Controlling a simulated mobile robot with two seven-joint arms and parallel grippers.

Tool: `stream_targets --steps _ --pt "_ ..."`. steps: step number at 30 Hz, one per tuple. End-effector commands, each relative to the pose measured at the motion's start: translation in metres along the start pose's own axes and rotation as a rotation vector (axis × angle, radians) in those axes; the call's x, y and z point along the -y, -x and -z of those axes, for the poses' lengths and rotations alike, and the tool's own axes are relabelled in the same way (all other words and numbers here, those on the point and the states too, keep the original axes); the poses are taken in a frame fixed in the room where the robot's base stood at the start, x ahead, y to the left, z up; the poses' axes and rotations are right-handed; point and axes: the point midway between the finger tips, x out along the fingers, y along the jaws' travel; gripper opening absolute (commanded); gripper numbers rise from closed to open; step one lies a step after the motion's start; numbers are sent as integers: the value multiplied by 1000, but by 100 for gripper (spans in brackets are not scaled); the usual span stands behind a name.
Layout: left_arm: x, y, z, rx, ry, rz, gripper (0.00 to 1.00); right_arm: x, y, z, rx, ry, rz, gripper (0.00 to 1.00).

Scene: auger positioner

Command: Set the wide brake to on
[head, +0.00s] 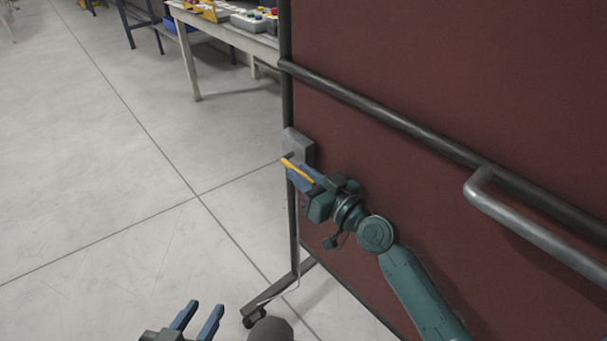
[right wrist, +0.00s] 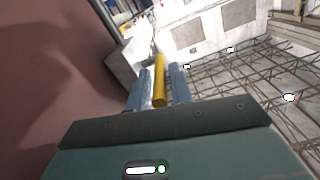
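A yellow brake lever (head: 297,171) sticks out from a grey box (head: 299,146) on the left edge of the dark red panel. It also shows in the right wrist view (right wrist: 160,82), between the two blue fingers. My right gripper (head: 294,172) is at the lever, with one finger on each side of it. In the right wrist view narrow gaps show beside the lever, so the gripper (right wrist: 160,72) looks open around it. Whether a finger touches it is hard to see. My left gripper (head: 207,312) is open and empty, low over the floor. No on/off marking is legible.
The dark red panel (head: 430,70) fills the right side, with a dark rail (head: 390,115) and a grey handle (head: 520,225) on it. Its frame stands on a foot with a caster (head: 252,314). A table (head: 225,27) with items stands behind. The floor at left is clear.

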Motion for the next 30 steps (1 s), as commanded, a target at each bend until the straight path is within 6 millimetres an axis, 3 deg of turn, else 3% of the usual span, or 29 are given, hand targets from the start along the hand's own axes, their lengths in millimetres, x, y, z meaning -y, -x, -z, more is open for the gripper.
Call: stream_targets --steps 6,15,30 --pt "0 0 0 1 1 0 34 0 0 0 0 0 0 22" --pt "0 0 0 1 1 0 34 0 0 0 0 0 0 0" --pt "-1 0 2 1 2 -1 34 -2 -1 2 6 0 -2 0"
